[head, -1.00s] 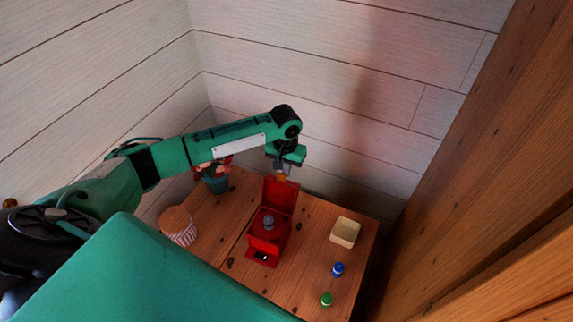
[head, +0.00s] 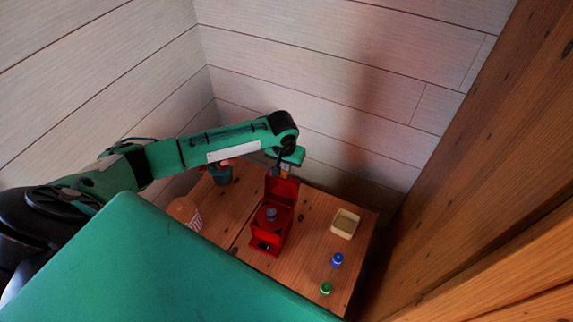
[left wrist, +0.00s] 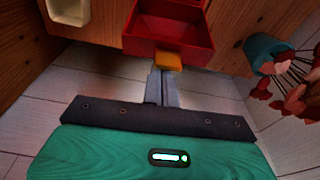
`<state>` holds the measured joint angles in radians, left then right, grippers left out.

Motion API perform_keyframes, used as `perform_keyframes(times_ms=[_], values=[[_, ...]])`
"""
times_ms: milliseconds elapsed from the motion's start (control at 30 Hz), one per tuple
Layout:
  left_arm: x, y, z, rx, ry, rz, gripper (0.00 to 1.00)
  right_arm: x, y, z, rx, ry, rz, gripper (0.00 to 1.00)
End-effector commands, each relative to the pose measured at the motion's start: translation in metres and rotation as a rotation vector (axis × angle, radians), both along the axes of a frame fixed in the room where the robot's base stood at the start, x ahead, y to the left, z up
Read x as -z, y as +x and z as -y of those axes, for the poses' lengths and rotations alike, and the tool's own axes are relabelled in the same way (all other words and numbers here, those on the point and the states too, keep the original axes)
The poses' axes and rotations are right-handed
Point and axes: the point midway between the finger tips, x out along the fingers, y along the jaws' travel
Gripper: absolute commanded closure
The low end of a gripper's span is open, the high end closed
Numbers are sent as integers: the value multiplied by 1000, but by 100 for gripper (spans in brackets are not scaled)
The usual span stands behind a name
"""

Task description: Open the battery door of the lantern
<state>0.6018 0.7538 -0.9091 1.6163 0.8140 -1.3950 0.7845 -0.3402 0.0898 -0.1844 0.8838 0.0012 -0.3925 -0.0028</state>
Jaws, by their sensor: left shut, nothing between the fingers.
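The red lantern (head: 268,240) stands on the wooden table, with a grey round part (head: 271,213) in its middle. A red panel (head: 283,188) stands upright at its back. In the left wrist view the red panel shows as a shallow open tray shape (left wrist: 168,28) with an orange tab (left wrist: 169,61) on its near edge. My left gripper (head: 284,174) is at the top of this panel. Its fingers (left wrist: 164,78) are shut and empty, right by the tab; I cannot tell whether they touch it. My right gripper is out of view.
A cream tray (head: 357,228) stands right of the lantern, with a blue item (head: 337,260) and a green item (head: 326,288) nearer me. A striped pot (head: 193,220) and a plant pot (head: 222,175) stand left. White plank walls close off the back and left.

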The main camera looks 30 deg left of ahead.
Motion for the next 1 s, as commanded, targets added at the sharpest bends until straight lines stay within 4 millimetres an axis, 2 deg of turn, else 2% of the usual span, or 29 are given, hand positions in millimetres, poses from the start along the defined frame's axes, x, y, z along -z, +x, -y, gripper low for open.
perform_keyframes(times_ms=[133,233,700,833,1000], values=[[-3,0,0,0,0,0,100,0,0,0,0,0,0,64],[-13,-1,0,0,0,0,100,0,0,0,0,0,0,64],[-111,-16,2,1,-1,2,100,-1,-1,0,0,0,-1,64],[-127,-18,2,0,0,1,100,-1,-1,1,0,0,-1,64],[-136,-20,3,0,-1,0,100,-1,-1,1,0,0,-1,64]])
